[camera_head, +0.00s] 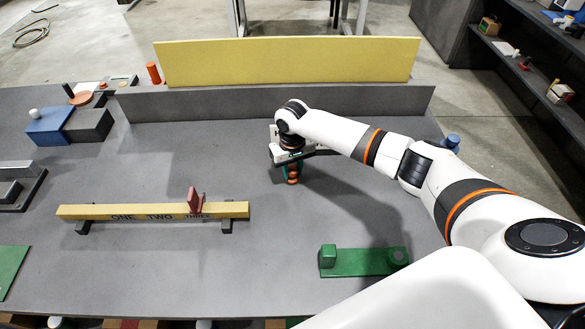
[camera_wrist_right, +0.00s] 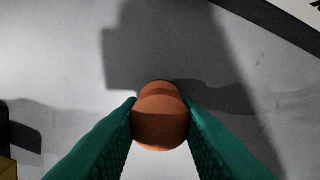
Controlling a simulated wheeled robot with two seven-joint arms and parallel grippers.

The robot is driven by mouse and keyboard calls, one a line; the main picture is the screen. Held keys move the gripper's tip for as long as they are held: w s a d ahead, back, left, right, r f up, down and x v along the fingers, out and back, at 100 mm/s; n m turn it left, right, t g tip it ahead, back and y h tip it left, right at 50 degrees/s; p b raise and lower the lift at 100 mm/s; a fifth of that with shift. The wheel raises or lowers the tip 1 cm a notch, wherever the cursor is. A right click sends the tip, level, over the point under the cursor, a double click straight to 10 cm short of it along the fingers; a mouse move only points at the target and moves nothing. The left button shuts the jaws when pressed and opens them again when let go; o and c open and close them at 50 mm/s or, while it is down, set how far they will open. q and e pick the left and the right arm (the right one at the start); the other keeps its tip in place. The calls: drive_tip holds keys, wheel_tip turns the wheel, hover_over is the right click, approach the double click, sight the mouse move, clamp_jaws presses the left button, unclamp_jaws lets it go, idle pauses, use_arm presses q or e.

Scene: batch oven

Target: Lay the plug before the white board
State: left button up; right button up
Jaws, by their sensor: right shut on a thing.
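My right gripper (camera_head: 291,170) is over the middle of the grey table, pointing down. Its green fingers (camera_wrist_right: 160,120) are shut on an orange-brown rounded plug (camera_wrist_right: 160,122), which also shows below the gripper in the head view (camera_head: 293,174). I cannot tell whether the plug touches the table. I see no clear white board in the head view; a long yellow board (camera_head: 290,62) stands at the back behind a low grey wall (camera_head: 270,101). A white surface with a dark mark (camera_wrist_right: 314,8) is cut off at the wrist view's top right corner. My left gripper is not in view.
A yellow beam (camera_head: 90,212) marked ONE TWO THREE, with a red marker (camera_head: 195,201), stands front left. A green plate (camera_head: 355,262) with a block lies front right. Blue (camera_head: 48,125) and dark blocks (camera_head: 88,125) stand back left. Table between beam and grey wall is clear.

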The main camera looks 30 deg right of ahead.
drive_tip(key=shift+f, duration=0.55)
drive_tip(key=o, duration=1)
drive_tip(key=shift+o, duration=0.2)
